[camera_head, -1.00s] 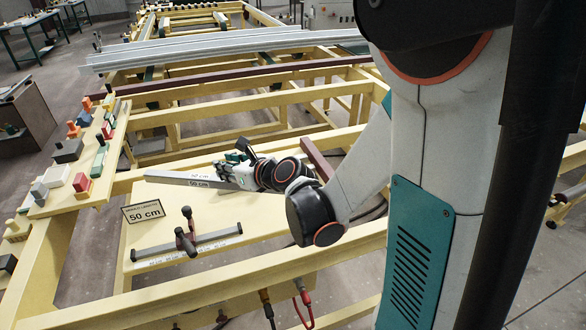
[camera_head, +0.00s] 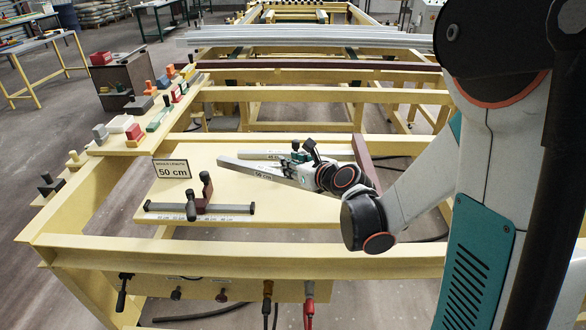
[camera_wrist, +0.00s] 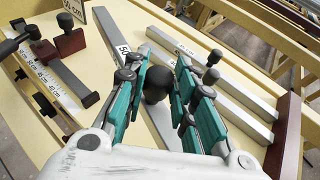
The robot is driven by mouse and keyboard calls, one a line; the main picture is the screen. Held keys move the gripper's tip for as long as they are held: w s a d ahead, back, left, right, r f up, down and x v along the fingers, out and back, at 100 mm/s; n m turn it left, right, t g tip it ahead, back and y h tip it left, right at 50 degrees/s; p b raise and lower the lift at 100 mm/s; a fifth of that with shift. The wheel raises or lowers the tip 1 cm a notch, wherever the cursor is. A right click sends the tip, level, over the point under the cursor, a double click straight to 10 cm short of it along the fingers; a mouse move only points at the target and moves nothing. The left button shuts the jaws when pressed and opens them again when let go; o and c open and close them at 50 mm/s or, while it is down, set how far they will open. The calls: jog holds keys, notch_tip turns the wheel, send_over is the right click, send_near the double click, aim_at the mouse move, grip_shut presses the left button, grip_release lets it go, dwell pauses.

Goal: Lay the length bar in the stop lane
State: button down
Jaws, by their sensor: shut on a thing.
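My gripper (camera_head: 300,158) is shut on the black knob (camera_wrist: 157,84) of a grey length bar marked 50 cm (camera_head: 258,171). The bar points left over the cream panel; its marked end also shows in the wrist view (camera_wrist: 135,62). I cannot tell if it touches the panel. Other grey bars lie just behind it (camera_head: 257,153) and to the right in the wrist view (camera_wrist: 230,112). A ruler strip (camera_head: 165,217) with a dark red stop (camera_head: 206,196) lies on the panel's front left. Which track is the stop lane is not marked.
A "50 cm" sign (camera_head: 172,169) stands at the panel's left. A dark red rail (camera_head: 362,157) edges the bars on the right. Coloured blocks sit on a side board (camera_head: 130,141) at the left. The panel between sign, ruler and held bar is bare.

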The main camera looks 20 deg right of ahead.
jog(key=shift+w+d+f+b, duration=0.1)
jog(key=shift+w+f+b, duration=0.4)
jog(key=shift+w, duration=0.1)
jog(key=shift+w+d+f+b, duration=0.1)
jog(key=shift+w+f+b, duration=0.25)
jog(key=shift+w+b, duration=0.2)
jog(key=shift+w+f+b, duration=0.25)
jog(key=shift+f+b, duration=1)
jog(key=shift+f, duration=0.3)
jog(key=shift+w+f+b, duration=0.2)
jog(key=shift+f+b, duration=1.05)
jog(key=shift+f, duration=0.3)
jog(key=shift+f, duration=0.5)
jog(key=c, duration=1.2)
grip_release()
jog(key=shift+c, duration=0.2)
